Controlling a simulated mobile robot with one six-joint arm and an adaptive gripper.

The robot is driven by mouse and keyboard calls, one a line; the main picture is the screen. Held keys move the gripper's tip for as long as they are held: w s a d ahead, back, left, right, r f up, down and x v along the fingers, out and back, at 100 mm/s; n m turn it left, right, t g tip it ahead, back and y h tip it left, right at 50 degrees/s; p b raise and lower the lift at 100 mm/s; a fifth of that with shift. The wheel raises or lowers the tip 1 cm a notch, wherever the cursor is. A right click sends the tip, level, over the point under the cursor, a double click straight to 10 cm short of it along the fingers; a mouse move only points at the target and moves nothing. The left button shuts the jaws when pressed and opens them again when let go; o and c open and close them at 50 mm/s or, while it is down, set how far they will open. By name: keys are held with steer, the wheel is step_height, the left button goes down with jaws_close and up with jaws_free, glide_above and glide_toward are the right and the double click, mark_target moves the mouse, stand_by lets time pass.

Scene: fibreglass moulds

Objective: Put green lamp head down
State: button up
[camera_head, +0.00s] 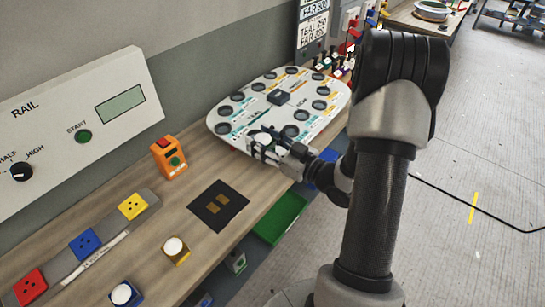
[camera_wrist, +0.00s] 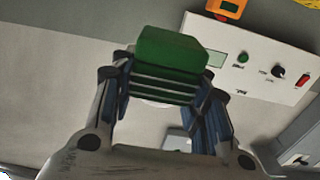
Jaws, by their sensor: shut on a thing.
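My gripper (camera_head: 268,150) is over the near edge of the white rounded board in the head view. In the wrist view my gripper (camera_wrist: 165,98) is shut on the green lamp head (camera_wrist: 170,52), whose green ridged body sits between the two blue-lined fingers. In the head view a pale disc shows between the fingers, and the fingers hide most of the lamp head. I cannot tell whether it touches the board.
The white board (camera_head: 226,130) has several dark round holes. A black pad (camera_head: 205,212) with gold contacts lies on the bench. Yellow (camera_head: 177,258) and blue (camera_head: 128,301) lamp heads stand nearby. An orange box (camera_head: 166,160) stands behind; a socket rail (camera_head: 108,219) runs along the left.

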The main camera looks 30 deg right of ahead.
step_height(320, 180, down, 15)
steer(key=b, duration=0.4)
steer(key=shift+d, duration=0.1)
steer(key=shift+f, duration=0.1)
steer(key=shift+f+b, duration=0.15)
steer(key=shift+b, duration=0.25)
steer(key=o, duration=1.1)
steer(key=shift+o, duration=0.2)
